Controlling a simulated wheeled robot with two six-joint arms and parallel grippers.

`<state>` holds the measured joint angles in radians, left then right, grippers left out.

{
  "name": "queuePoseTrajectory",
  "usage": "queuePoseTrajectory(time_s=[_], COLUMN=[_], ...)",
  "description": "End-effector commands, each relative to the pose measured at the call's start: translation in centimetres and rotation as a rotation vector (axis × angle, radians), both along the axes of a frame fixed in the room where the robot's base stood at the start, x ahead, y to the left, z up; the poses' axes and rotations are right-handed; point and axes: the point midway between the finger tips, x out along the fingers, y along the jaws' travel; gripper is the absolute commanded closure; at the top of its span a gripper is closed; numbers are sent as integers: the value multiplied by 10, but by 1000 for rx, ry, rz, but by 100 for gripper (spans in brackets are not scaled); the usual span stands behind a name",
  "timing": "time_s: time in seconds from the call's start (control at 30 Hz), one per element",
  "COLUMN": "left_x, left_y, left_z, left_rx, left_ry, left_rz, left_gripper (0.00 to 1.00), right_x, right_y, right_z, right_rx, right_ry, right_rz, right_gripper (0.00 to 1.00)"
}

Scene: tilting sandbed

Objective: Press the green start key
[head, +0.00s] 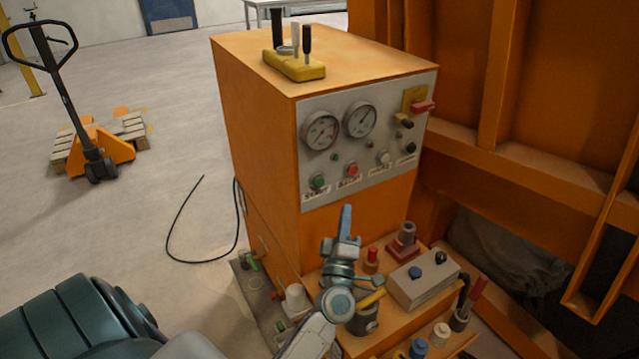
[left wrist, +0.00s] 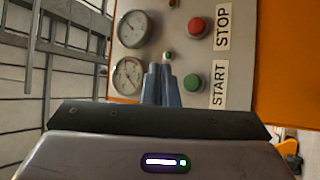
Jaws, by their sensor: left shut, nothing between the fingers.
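The green start key (head: 318,182) is a round green button at the lower left of the grey control panel (head: 375,180), with a START label under it. It also shows in the left wrist view (left wrist: 193,82), just right of my fingertips, beside its START label (left wrist: 220,84). My left gripper (head: 346,212) is shut and empty, in front of the panel and below the key in the head view. In the left wrist view its fingers (left wrist: 160,70) point toward the panel; I cannot tell that they touch anything. My right gripper is not in view.
The red stop button (head: 352,169) sits right of the green key, under two gauges (head: 321,131). Below the panel, an orange ledge holds a grey box (head: 425,281) with two buttons, a red-topped part (head: 371,258) and several other fittings near my left arm. Orange framework stands at right.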

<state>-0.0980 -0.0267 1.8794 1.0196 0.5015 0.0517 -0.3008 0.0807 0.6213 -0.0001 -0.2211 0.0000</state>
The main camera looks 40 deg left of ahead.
Motion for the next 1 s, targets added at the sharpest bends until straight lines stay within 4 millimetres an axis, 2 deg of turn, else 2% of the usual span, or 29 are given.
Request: queuePoseTrajectory(time_s=[0.27, 0.7, 1.0], left_x=[2, 24, 33], left_y=[5, 58, 79], left_z=[1, 1, 1], left_rx=[3, 6, 3], left_ry=[0, 1, 1], left_rz=[-1, -1, -2], left_gripper=[100, 100, 100], right_x=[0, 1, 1], right_y=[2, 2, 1], right_z=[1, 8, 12], right_rx=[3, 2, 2], right_ry=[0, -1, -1], right_rz=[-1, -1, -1], right_gripper=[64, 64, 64])
